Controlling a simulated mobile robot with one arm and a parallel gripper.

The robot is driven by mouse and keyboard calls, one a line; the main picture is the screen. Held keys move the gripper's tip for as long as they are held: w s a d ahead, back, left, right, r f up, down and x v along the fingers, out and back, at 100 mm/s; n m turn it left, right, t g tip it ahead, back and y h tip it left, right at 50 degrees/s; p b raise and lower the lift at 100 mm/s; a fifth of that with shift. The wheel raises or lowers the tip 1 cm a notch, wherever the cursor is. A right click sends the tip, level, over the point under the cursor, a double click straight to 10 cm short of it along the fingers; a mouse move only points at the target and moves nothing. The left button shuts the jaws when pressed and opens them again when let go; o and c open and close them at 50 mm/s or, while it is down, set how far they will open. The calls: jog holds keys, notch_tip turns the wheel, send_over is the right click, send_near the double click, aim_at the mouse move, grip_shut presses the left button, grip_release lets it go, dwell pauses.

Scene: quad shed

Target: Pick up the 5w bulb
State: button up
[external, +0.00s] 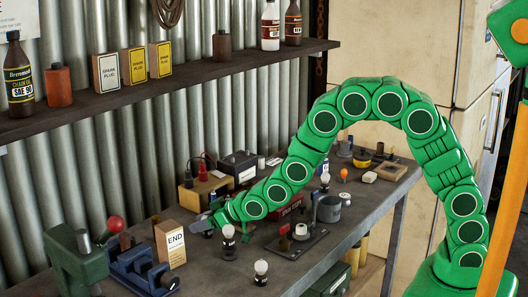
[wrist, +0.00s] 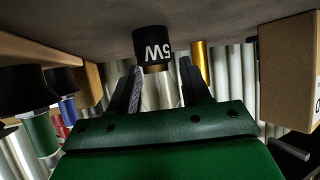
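The 5w bulb has a black base marked "5W" (wrist: 153,44) and a clear, silvery body (wrist: 160,92) in the wrist view. That view is upside down, and the base is close to the bench top. My gripper (wrist: 160,75) has its two dark fingers apart, one on each side of the bulb; no firm grip shows. In the external view my gripper (external: 203,223) is low over the bench. A white-topped, dark-based bulb (external: 228,232) stands beside it. I cannot tell whether it is the 5w one. Another similar bulb (external: 261,267) stands nearer the front edge.
A cardboard END box (external: 171,244) stands just left of my gripper, with a blue vise (external: 138,270) and a green machine (external: 73,255) beyond. A grey plate with fittings (external: 297,242) lies to the right. A shelf (external: 200,82) runs above along the corrugated wall.

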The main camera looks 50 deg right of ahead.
jog(key=c, duration=0.7)
jog(key=shift+o, duration=0.2)
